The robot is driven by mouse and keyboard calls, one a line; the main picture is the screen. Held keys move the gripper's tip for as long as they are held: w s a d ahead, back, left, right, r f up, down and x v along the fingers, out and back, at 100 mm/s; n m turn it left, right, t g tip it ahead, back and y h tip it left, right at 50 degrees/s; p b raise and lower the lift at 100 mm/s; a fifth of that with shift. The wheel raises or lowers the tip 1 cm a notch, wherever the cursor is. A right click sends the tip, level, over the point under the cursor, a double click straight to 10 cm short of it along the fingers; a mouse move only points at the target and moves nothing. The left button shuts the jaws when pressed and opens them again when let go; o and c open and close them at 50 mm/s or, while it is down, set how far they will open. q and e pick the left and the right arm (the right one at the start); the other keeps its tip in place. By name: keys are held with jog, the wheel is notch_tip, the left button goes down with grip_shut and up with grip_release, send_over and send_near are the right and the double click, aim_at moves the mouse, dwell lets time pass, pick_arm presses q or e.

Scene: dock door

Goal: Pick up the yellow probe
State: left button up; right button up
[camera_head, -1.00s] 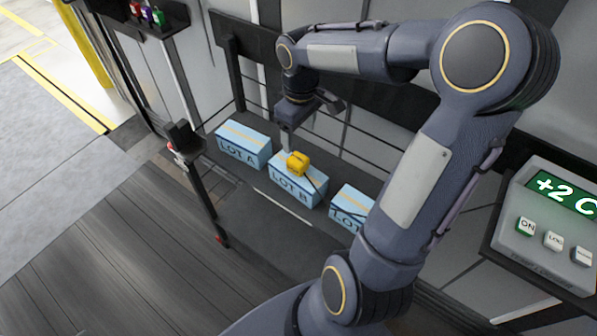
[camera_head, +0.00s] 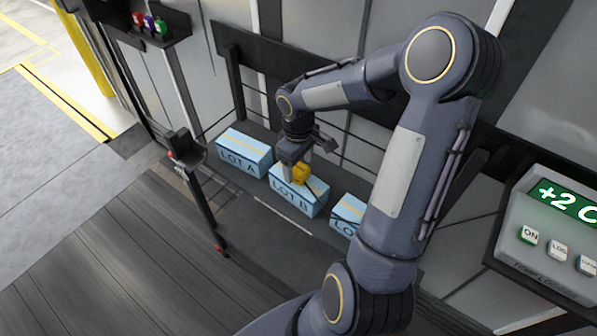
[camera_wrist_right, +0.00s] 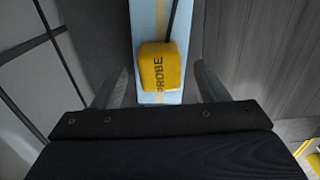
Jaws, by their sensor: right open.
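The yellow probe (camera_head: 301,172) sits on top of the blue LOT B box (camera_head: 308,200), with a dark cable running from it. In the right wrist view the probe (camera_wrist_right: 158,68) shows its PROBE lettering and lies between my two fingers. My right gripper (camera_head: 291,172) is over the LOT B box and partly hides the probe in the head view. Its jaws (camera_wrist_right: 160,88) are open, one finger on each side of the probe with gaps showing. My left gripper is not in view.
The LOT A box (camera_head: 243,153) is to the left and another blue box (camera_head: 347,212) to the right, partly behind my arm. A black post (camera_head: 195,190) stands in front at the left. A logger panel (camera_head: 550,225) is at the right.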

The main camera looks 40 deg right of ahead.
jog(key=c, duration=1.2)
jog(key=shift+r, duration=0.1)
jog(key=shift+c, duration=0.2)
